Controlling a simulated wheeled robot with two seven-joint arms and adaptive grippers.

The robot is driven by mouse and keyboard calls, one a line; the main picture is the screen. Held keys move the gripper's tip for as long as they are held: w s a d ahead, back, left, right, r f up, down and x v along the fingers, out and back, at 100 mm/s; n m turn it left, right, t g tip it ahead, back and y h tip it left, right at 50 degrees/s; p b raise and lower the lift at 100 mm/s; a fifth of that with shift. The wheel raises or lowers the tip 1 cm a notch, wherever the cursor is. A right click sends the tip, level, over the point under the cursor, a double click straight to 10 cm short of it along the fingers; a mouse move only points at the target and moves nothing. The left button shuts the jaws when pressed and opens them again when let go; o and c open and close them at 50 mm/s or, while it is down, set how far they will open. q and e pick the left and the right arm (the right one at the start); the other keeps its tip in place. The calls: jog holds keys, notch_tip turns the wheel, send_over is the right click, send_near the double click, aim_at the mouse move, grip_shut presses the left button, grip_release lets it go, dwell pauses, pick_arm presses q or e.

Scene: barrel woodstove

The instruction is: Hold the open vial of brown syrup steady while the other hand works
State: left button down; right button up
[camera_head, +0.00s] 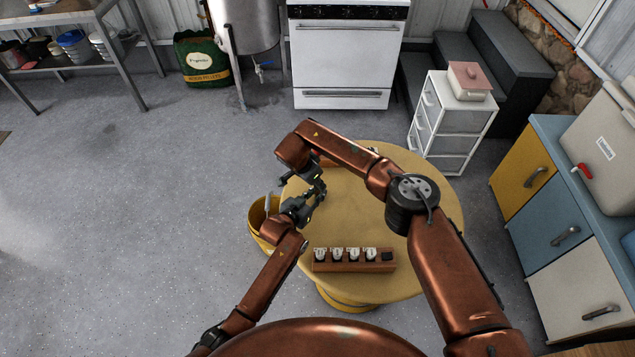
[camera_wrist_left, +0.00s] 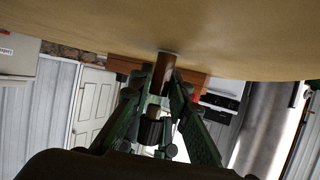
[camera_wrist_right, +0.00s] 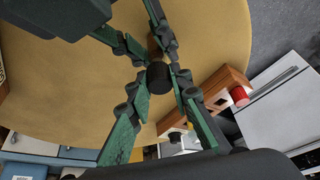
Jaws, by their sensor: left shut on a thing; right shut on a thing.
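A small brown vial (camera_wrist_left: 163,78) is held between the fingertips of my left gripper (camera_wrist_left: 165,92), close to the tabletop. The vial shows partly in the right wrist view (camera_wrist_right: 153,43). My right gripper (camera_wrist_right: 160,84) is shut on a dark cylinder (camera_wrist_right: 158,76), which looks like a cap, right beside the vial. I cannot tell whether cap and vial touch. In the head view both grippers meet over the left part of the table, left (camera_head: 297,208) and right (camera_head: 314,190). The vial's mouth and syrup level are hidden.
The round yellow table (camera_head: 430,215) carries a wooden rack (camera_head: 352,267) of several white-topped vials at its front. A wooden stand (camera_wrist_right: 232,80) with a red part (camera_wrist_right: 239,95) is at the far edge, mostly hidden behind my right arm. A yellow bucket (camera_head: 258,222) stands left.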

jog(key=o, duration=0.8)
jog(key=shift+f, duration=0.2)
jog(key=shift+o, duration=0.2)
jog(key=shift+r, duration=0.1)
jog(key=v, duration=1.1)
jog(key=shift+r, duration=0.4)
jog(key=shift+s, duration=0.1)
pick_arm(q)
jog(key=c, duration=1.7)
grip_release()
jog(key=shift+c, duration=0.2)
